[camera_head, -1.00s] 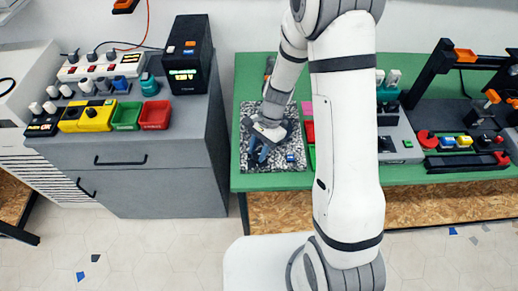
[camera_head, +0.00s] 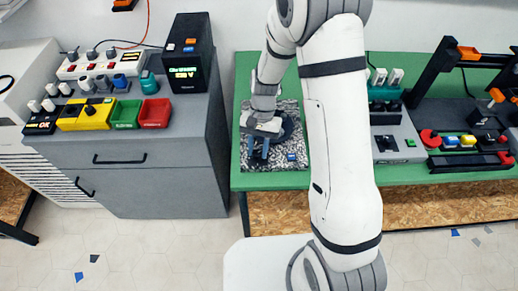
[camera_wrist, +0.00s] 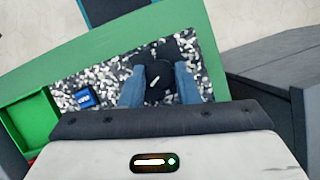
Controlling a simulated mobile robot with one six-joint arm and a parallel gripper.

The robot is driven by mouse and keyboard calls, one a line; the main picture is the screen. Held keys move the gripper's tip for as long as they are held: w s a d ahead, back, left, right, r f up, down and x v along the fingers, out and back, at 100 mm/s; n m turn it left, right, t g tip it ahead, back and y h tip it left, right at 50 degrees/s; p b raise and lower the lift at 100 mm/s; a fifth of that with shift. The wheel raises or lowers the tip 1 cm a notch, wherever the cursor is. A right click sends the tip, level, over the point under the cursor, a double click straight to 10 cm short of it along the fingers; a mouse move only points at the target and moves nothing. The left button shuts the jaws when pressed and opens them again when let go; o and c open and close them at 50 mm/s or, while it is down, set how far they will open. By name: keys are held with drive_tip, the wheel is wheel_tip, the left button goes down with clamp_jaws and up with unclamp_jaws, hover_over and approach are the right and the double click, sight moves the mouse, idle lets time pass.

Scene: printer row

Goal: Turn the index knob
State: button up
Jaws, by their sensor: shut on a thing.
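The index knob (camera_wrist: 158,80) is black with a short white mark and sits between my fingers in the wrist view. My gripper (camera_wrist: 160,88) has its two blue fingers on either side of the knob, shut on it. In the head view my gripper (camera_head: 264,154) reaches down over the speckled mat on the green table, and the knob is hidden there by the fingers and wrist. The white mark on the knob is tilted, its upper end to the right.
A small blue block (camera_wrist: 85,98) lies on the speckled mat (camera_wrist: 110,80), left of the knob. A green bin (camera_wrist: 32,115) stands at the left. A grey cabinet (camera_head: 150,182) stands left of the green table (camera_head: 238,150), with a gap between them.

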drive_tip(key=n+h+b, duration=0.1)
drive_tip(key=n, duration=0.2)
drive_tip(key=n+h, duration=0.1)
drive_tip(key=n, duration=0.2)
drive_tip(key=shift+a+n+h+b, duration=0.2)
drive_tip(key=shift+n+h+b, duration=0.1)
drive_tip(key=shift+b, duration=0.1)
drive_tip(key=n+h, duration=0.1)
drive_tip(key=n, duration=0.1)
drive_tip(key=n+t+b, duration=0.1)
drive_tip(key=n, duration=0.2)
drive_tip(key=shift+a+h, duration=0.1)
drive_tip(key=shift+h, duration=0.3)
drive_tip(key=shift+n, duration=0.4)
drive_tip(key=o, duration=1)
drive_tip(key=b+v, duration=0.1)
drive_tip(key=v, duration=0.6)
drive_tip(key=shift+a+r, duration=0.15)
drive_tip(key=shift+r, duration=0.2)
